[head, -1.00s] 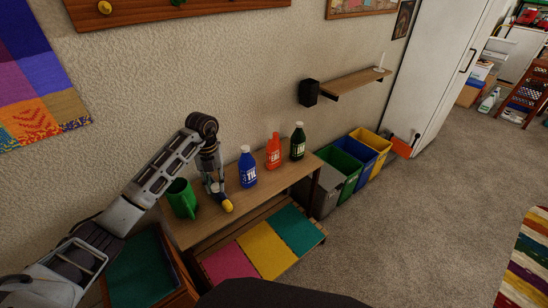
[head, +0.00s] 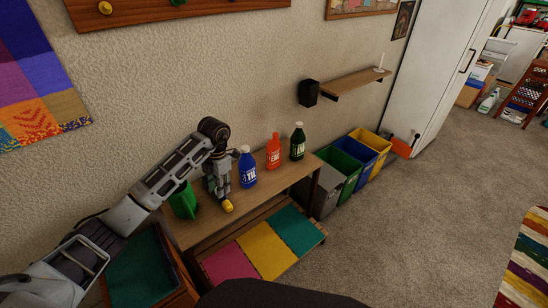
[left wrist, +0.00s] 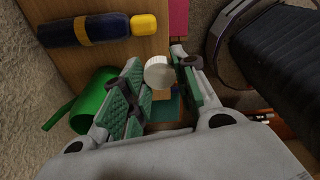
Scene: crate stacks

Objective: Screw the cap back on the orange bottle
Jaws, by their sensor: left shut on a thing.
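The orange bottle (head: 273,151) stands upright on the wooden table (head: 193,234), between a blue bottle (head: 248,169) and a dark green bottle (head: 298,142). No white cap shows on its orange neck, while the other two have pale caps. My left gripper (head: 222,198) is low over the table, left of the blue bottle and apart from the orange one. In the left wrist view, its green-padded fingers (left wrist: 160,83) are shut on a round white cap (left wrist: 159,72) at their tips. The cap cannot be made out in the head view. My right gripper is not in view.
A green mug (head: 182,202) stands left of my gripper. A dark blue torch with a yellow end (head: 228,206) lies close beside the gripper; it also shows in the left wrist view (left wrist: 88,29). Colored bins (head: 352,160) stand beyond the table's right end.

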